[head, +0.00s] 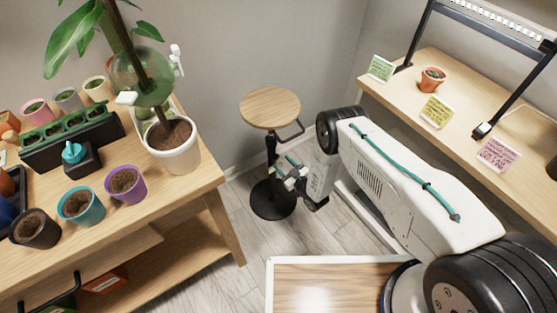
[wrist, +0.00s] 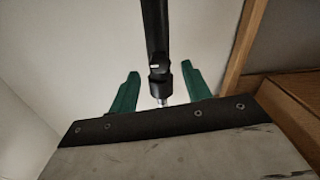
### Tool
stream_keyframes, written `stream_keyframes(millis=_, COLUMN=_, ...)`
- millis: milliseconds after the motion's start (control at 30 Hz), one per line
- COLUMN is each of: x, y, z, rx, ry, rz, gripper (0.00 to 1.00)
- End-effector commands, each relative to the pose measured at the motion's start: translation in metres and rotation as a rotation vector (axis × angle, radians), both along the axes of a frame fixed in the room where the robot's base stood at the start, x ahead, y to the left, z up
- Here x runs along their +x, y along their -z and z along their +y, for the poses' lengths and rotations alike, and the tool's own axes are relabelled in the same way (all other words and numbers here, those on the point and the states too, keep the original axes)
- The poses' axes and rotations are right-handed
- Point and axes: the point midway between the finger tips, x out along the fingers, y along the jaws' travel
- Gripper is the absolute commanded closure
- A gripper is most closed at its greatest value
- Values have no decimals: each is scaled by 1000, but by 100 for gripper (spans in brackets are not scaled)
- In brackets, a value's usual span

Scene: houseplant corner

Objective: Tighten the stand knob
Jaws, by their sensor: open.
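The stand has a round wooden top (head: 270,107), a black post (head: 271,155) and a round black base (head: 273,200), and stands on the floor between the tables. My gripper (head: 283,171) is close beside the post, at about mid height. In the wrist view, the post (wrist: 154,25) comes down from the top to a black fitting (wrist: 160,72) with a pale metal tip. This seems to be the knob area; the knob's shape is unclear. My green fingers (wrist: 160,88) are apart on either side of the fitting, with gaps. I cannot make out the knob in the head view.
A wooden table (head: 215,178) with several pots and a large potted plant is at left. Another table (head: 415,68) at right carries a lamp frame (head: 412,35), a small terracotta pot (head: 433,79) and cards. A dark bent bar (head: 293,131) sits under the stand's top. Open floor (head: 240,225) lies at left of the base.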

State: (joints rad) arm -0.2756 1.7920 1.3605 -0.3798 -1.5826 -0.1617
Motion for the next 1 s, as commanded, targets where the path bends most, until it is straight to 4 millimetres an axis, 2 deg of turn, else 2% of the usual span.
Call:
stream_keyframes(millis=100, x=14, y=0, z=12, rx=1, ry=0, rz=-2, gripper=52)
stream_keyframes(millis=233, x=24, y=0, z=19, rx=0, ry=0, rz=0, gripper=52)
stream_keyframes(millis=567, x=28, y=0, z=22, rx=0, ry=0, rz=2, gripper=52)
stream_keyframes(millis=733, x=28, y=0, z=22, rx=0, ry=0, rz=2, gripper=96)
stream_keyframes(millis=1000, x=27, y=0, z=22, rx=11, ry=-1, rz=10, gripper=96)
